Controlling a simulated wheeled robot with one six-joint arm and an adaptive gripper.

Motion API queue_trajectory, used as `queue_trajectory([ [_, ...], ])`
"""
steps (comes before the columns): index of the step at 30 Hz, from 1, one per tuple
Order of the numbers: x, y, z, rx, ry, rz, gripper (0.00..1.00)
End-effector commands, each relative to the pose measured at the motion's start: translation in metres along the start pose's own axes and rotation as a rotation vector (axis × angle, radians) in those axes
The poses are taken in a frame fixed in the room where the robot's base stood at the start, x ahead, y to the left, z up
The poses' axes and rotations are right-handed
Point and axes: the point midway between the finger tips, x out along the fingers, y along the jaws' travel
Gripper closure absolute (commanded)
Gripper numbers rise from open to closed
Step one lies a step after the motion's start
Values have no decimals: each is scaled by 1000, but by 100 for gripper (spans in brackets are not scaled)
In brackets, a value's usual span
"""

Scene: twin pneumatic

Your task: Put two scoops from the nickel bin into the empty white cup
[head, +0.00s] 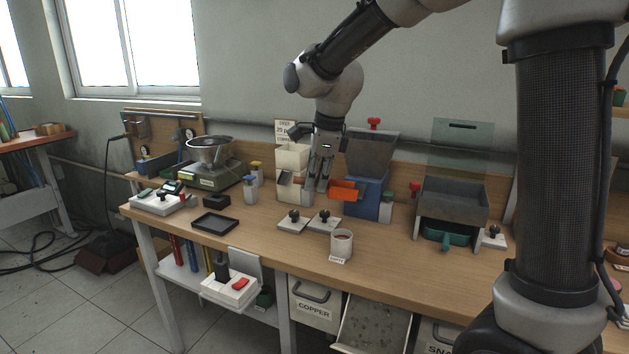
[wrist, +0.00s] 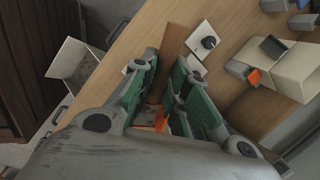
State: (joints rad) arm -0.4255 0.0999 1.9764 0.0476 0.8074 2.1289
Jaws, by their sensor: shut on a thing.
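My gripper (head: 317,187) hangs above the middle of the bench, in front of a white dispenser. It is shut on an orange scoop (head: 347,190), whose bowl sticks out to the right. In the wrist view, part of the scoop (wrist: 160,122) shows between the green-padded fingers (wrist: 160,100). I cannot see into its bowl. The white cup (head: 341,247) stands upright near the front edge, with a small label before it; its inside looks brownish. The scoop is above and behind the cup, apart from it. I cannot tell which container is the nickel bin.
A grey hopper (head: 372,152) on a blue stand (head: 372,200) is behind the scoop. Two white plates with black knobs (head: 293,221) lie behind the cup. A black tray (head: 215,222) and scale (head: 210,176) stand left.

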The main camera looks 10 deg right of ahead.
Motion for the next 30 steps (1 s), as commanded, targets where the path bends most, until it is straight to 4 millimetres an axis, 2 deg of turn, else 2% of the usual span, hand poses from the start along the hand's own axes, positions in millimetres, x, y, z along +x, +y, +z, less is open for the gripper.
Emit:
queue_trajectory([
  [12, -11, -5, -13, 99, -436, -2, 100],
  [21, 22, 3, -22, 128, -589, 6, 100],
  [30, 16, 2, -52, 189, -892, 9, 100],
])
